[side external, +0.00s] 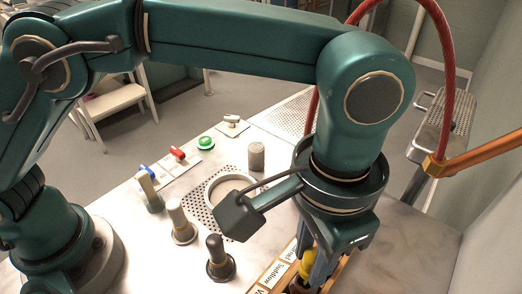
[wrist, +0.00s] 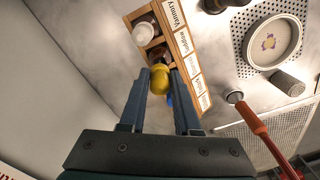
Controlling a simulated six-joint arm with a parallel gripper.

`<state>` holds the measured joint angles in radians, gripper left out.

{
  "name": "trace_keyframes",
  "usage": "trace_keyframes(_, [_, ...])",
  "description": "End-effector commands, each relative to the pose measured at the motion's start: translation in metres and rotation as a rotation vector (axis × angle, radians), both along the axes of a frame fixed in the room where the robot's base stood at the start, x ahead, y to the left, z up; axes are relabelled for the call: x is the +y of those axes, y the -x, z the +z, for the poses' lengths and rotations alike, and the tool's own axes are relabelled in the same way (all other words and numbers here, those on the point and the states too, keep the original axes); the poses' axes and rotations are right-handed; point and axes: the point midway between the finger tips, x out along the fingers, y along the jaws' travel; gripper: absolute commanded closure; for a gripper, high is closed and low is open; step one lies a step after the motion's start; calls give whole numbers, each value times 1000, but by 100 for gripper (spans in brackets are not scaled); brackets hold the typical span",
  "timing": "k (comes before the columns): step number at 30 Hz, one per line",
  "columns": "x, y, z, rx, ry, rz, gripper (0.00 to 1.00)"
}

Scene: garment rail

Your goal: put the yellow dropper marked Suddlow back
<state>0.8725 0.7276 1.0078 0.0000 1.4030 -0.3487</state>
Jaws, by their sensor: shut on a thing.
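The yellow dropper (wrist: 160,80) is between the fingers of my gripper (wrist: 161,73) in the wrist view, and the fingers are shut on it. It also shows in the side external view (side external: 307,262), partly hidden by my gripper (side external: 305,272). Its lower part points at the wooden rack (wrist: 185,43), near the label reading Suddlow. The rack edge (side external: 262,280) shows below my gripper in the side external view. I cannot tell whether the dropper's lower end is inside a compartment. A white-topped dropper (wrist: 145,33) sits in the compartment by the Vannory label.
A round dish (side external: 226,188) sits on a perforated plate beside a grey cylinder (side external: 256,156). Dark-topped (side external: 217,252) and pale-topped (side external: 179,218) items stand left of the rack. Something blue (wrist: 170,99) shows beside the right finger. An orange-red rod (wrist: 262,132) lies right of the rack in the wrist view.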

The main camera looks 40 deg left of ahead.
Motion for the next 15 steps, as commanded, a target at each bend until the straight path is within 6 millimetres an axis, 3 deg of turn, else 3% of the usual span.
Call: trace_keyframes(15, [0, 0, -15, 1, -2, 0, 100])
